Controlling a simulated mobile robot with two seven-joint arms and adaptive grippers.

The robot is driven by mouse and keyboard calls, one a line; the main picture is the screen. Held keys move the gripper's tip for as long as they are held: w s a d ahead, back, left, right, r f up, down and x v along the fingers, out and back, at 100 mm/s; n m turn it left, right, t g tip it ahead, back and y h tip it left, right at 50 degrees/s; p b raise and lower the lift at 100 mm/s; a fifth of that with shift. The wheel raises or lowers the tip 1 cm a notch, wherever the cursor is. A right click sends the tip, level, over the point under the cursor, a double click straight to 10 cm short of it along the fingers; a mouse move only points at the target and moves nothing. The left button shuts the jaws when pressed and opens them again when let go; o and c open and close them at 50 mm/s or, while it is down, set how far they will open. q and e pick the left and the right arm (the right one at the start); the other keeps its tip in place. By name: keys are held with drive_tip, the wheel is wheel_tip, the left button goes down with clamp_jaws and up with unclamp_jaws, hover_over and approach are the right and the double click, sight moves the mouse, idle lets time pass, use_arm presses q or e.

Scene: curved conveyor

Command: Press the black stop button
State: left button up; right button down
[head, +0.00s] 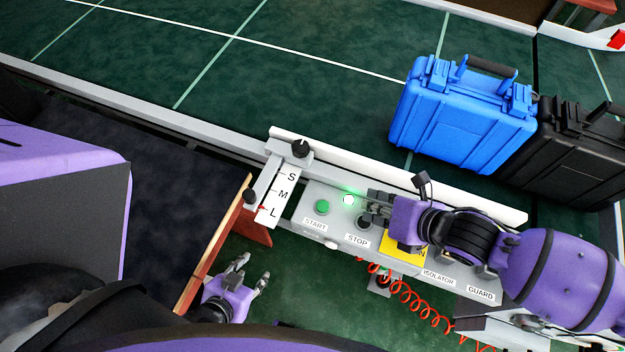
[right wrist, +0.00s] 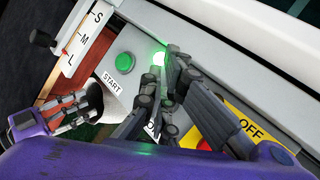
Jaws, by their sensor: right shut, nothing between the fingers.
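The black stop button (head: 364,222) is on the grey control panel (head: 335,232), above the STOP label. My right gripper (head: 370,208) is shut and empty, with its fingertips over the panel right at the button and partly covering it. I cannot tell whether they touch it. In the right wrist view the shut fingers (right wrist: 160,92) hide most of the button. My left gripper (head: 253,272) is open and empty, low in front of the panel; it also shows in the right wrist view (right wrist: 75,108).
A green START button (head: 322,207) and a lit white-green lamp (head: 348,200) are left of my right gripper. A yellow isolator plate (head: 402,250) is to the right. A blue case (head: 460,115) and a black case (head: 578,150) stand on the green conveyor (head: 300,60).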

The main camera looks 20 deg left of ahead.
use_arm(q)
drive_tip(key=shift+f, duration=0.1)
use_arm(e)
drive_tip(key=shift+f, duration=0.3)
use_arm(q)
drive_tip(key=shift+s+f, duration=0.1)
drive_tip(key=shift+f, duration=0.1)
use_arm(e)
drive_tip(key=shift+f, duration=0.45)
use_arm(q)
drive_tip(key=shift+r, duration=0.15)
use_arm(e)
drive_tip(key=shift+r, duration=0.15)
idle(0.3)
use_arm(q)
drive_tip(key=shift+w+r+p, duration=0.35)
drive_tip(key=shift+w+r, duration=0.4)
use_arm(e)
drive_tip(key=shift+r, duration=0.75)
use_arm(q)
drive_tip(key=shift+w, duration=0.1)
drive_tip(key=w+r+t+p, duration=0.1)
drive_tip(key=w+r+p, duration=0.1)
drive_tip(key=w+r, duration=0.2)
drive_tip(key=shift+w+r+p, duration=0.2)
drive_tip(key=shift+r+p, duration=0.1)
drive_tip(key=shift+r, duration=0.1)
use_arm(e)
wheel_tip(320, 180, up, 5)
drive_tip(key=shift+f, duration=0.1)
